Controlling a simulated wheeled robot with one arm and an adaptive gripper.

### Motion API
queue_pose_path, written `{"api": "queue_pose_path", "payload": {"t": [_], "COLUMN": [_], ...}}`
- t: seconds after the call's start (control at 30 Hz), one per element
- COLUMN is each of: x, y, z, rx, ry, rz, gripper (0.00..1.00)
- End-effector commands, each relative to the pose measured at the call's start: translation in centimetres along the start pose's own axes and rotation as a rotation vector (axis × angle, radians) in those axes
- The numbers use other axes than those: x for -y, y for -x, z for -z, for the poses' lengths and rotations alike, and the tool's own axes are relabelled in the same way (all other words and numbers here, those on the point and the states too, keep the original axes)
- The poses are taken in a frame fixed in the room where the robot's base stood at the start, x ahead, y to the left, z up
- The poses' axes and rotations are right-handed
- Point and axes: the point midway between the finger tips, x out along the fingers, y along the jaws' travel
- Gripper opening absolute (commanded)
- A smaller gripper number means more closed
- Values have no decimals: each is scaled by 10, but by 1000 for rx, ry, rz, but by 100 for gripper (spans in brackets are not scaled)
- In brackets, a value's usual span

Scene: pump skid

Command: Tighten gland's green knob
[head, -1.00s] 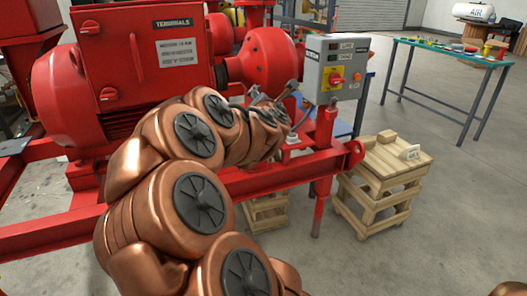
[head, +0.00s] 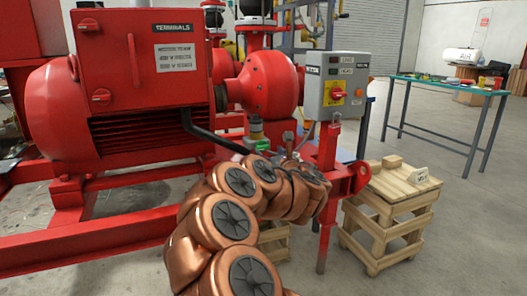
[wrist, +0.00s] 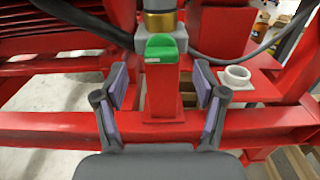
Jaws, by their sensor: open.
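The green knob (wrist: 161,46) sits under a brass collar (wrist: 160,22) in the upper middle of the wrist view, in front of a red post. A small green spot below the pump casing in the head view (head: 262,144) looks like the same knob. My gripper (wrist: 161,84) is open and empty. Its two purple-padded fingers stand left and right of the knob's line, with the knob ahead of the fingertips and apparently untouched. In the head view my arm hides most of the gripper.
Red frame rails (wrist: 60,125) run below and beside the fingers. A white round fitting (wrist: 236,77) stands right of the right finger. A black hose (wrist: 85,22) passes at upper left. The grey switch box (head: 336,85) and wooden crate stand (head: 393,205) are to the right.

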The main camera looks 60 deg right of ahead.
Motion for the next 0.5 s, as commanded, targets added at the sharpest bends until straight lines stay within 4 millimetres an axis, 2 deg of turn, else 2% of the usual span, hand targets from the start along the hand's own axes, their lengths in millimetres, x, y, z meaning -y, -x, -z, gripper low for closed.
{"api": "queue_pose_path", "payload": {"t": [0.2,0.5], "x": [0,1], "y": [-28,-53], "z": [2,1], "rx": [1,0], "ry": [-4,-3], "rz": [-1,2], "gripper": [71,71]}}
